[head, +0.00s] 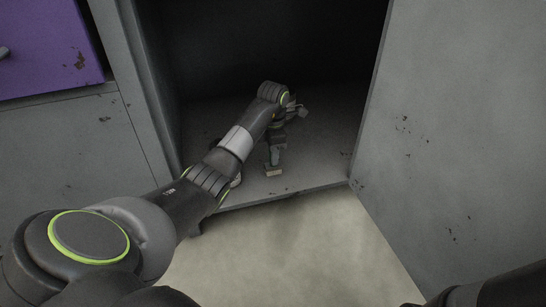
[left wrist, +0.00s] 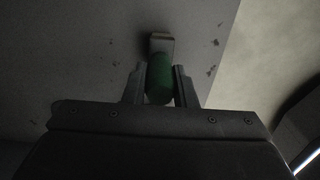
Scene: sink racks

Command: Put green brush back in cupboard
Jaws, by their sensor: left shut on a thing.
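The green brush (left wrist: 159,78) is between the two fingers of my left gripper (left wrist: 160,84) in the left wrist view. Its pale block-like end (left wrist: 161,42) points away from the gripper. In the head view, my left arm reaches into the open cupboard (head: 325,145), with the left gripper (head: 274,154) low over the cupboard floor near the front. The brush's pale end (head: 273,171) shows just below the fingers. I cannot tell whether it touches the cupboard floor. Most of the brush is hidden by the gripper in the head view. My right gripper is not in view.
The grey cupboard door (head: 460,130) stands open at the right. A purple drawer front (head: 45,45) is at the upper left, above a grey panel (head: 65,150). The cupboard's back is dark. Bare cupboard floor shows to the right of the gripper.

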